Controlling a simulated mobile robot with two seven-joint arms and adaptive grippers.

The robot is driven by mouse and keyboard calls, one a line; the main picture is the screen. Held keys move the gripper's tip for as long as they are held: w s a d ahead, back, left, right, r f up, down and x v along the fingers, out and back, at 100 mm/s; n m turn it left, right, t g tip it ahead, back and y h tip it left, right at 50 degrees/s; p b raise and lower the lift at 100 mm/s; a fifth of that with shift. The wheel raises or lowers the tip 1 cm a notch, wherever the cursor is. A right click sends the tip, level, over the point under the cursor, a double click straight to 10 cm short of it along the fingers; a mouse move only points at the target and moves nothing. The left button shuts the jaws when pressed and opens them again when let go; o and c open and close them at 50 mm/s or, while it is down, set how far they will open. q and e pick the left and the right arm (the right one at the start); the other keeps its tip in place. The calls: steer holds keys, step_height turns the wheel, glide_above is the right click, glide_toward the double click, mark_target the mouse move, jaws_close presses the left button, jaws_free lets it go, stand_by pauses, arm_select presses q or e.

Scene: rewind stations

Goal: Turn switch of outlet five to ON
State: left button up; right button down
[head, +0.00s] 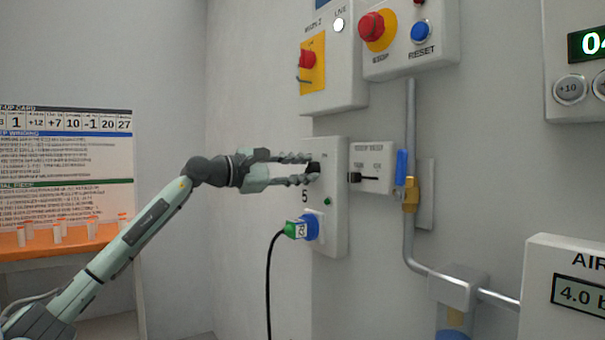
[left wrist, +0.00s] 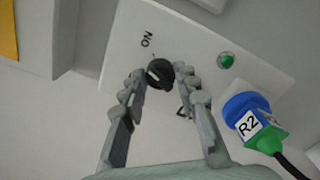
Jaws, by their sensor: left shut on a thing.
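The outlet five panel (head: 334,235) is a pale box on the wall with a "5" on it. Its switch is a small black rotary knob (head: 314,168), also seen in the left wrist view (left wrist: 160,74). An "ON" label is printed on the panel near the knob. My left gripper (head: 311,167) reaches in from the left and is shut on the knob, with one finger on each side. The knob's pointer is partly hidden, so its exact setting is unclear. A green lamp (left wrist: 226,60) sits beside the knob. My right gripper is not in view.
A blue socket with a green R2 plug (head: 296,229) and hanging black cable is below the knob. A red-knob box (head: 330,85) and an ESTOP box (head: 418,55) are above. A slider box (head: 373,168) and pipe (head: 410,120) are to the right.

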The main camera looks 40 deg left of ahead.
arm_select(q)
steer(key=m, duration=0.3)
steer(key=shift+m+b, duration=0.3)
steer(key=shift+b, duration=0.05)
steer(key=shift+m, duration=0.4)
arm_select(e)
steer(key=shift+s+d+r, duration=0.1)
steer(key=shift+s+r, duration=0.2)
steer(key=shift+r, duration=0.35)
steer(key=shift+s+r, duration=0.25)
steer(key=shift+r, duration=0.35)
arm_select(q)
steer(key=shift+m, duration=0.3)
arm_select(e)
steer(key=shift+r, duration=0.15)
arm_select(q)
steer(key=o, duration=1.2)
steer(key=shift+c, duration=0.2)
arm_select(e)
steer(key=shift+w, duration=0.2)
